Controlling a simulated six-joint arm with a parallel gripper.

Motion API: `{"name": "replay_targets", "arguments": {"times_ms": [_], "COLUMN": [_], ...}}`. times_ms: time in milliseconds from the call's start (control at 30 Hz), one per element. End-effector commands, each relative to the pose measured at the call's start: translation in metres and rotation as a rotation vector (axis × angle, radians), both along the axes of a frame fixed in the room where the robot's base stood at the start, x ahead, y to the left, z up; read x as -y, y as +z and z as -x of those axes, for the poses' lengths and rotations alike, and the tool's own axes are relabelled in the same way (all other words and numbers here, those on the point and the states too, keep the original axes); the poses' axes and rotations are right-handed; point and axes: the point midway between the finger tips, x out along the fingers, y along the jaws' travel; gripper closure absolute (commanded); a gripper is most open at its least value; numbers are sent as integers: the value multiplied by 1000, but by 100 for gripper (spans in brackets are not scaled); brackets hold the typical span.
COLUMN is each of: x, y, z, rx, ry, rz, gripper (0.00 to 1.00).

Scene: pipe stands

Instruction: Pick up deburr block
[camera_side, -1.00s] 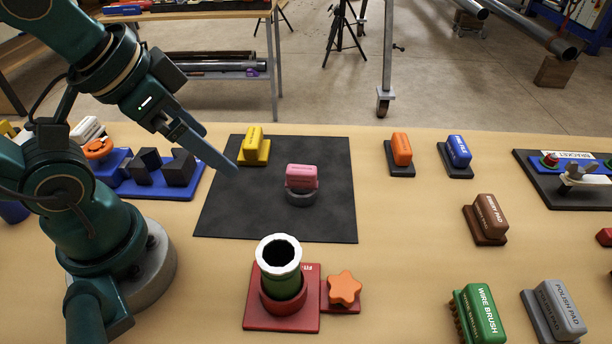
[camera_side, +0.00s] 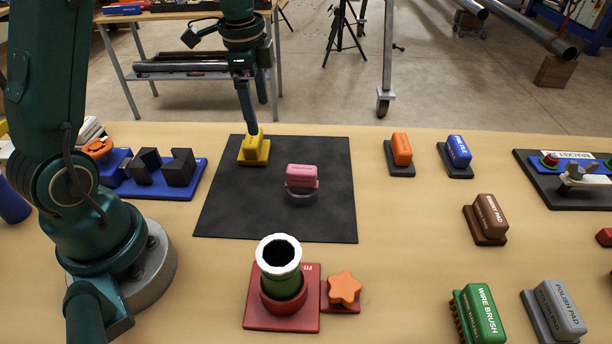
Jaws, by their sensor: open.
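A yellow block (camera_side: 257,151) on a yellow base stands upright at the back left of the black mat (camera_side: 235,210). Its lettering is too small to read, and I cannot make out the name deburr on any block. My gripper (camera_side: 257,119) points down over the yellow block, with its jaws open. The nearer finger reaches down to the block's top left edge and covers a little of it. I cannot tell whether it touches. The other finger is partly hidden behind.
A pink block (camera_side: 301,177) sits on a grey round piece mid-mat. An orange block (camera_side: 401,150) and a blue block (camera_side: 458,152) stand to the right. A blue tray (camera_side: 190,190) with dark blocks lies left. A red stand (camera_side: 254,309) holds a white-topped green pipe in front.

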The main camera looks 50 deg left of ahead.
Motion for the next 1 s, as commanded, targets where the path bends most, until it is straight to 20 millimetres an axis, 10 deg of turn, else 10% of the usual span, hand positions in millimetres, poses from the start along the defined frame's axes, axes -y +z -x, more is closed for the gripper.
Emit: {"name": "replay_targets", "arguments": {"times_ms": [600,1000], "x": [-18,-18], "y": [-78,-88], "z": [9,8], "rx": [-100,-95], "ry": [67,67], "rz": [41,39], "gripper": [0,0]}}
